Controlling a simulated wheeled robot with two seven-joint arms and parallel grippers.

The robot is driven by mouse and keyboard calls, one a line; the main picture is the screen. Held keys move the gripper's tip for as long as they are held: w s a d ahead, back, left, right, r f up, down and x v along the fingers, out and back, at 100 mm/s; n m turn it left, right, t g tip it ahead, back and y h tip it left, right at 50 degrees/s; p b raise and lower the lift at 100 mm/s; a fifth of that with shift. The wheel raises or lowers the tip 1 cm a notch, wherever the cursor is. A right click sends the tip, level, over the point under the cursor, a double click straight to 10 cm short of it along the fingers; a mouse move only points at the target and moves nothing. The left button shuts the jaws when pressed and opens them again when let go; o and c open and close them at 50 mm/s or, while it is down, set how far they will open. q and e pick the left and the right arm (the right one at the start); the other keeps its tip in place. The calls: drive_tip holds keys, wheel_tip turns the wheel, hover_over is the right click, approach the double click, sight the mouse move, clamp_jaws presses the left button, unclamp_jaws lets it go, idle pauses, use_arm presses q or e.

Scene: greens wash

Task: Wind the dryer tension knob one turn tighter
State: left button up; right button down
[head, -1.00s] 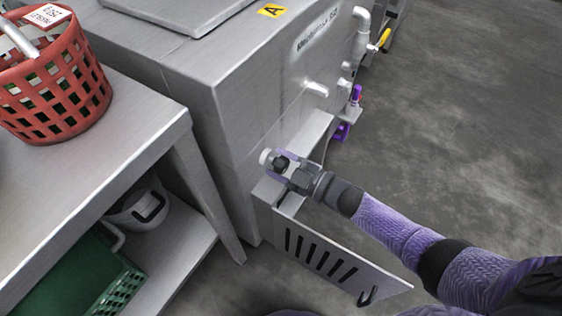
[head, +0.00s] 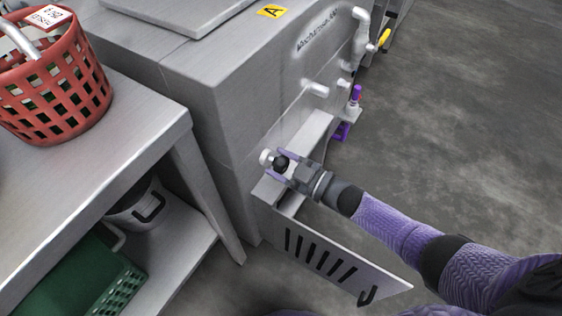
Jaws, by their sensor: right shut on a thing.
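The knob is a small black round grip (head: 281,164) in front of a pale round collar (head: 266,157) on the side of the grey metal machine (head: 225,105). My right gripper (head: 280,164) reaches in from the lower right, and its two purple fingers lie on either side of the black knob, shut on it. The fingers partly hide the knob, and I see no mark on it that shows its angle. My left gripper is not in view.
A slotted metal panel (head: 325,262) sticks out below my right wrist. White pipe fittings (head: 316,89) and a purple-handled valve (head: 355,93) are farther along the machine. At left, a steel table (head: 130,110) holds a red basket (head: 62,85). Open floor lies at right.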

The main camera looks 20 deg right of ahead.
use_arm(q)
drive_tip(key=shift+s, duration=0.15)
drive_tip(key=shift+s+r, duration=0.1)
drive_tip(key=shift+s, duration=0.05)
use_arm(e)
drive_tip(key=shift+c, duration=0.4)
unclamp_jaws()
use_arm(q)
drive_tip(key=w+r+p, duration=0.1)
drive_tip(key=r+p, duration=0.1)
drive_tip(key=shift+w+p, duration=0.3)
drive_tip(key=shift+p, duration=0.05)
use_arm(e)
drive_tip(key=v, duration=1)
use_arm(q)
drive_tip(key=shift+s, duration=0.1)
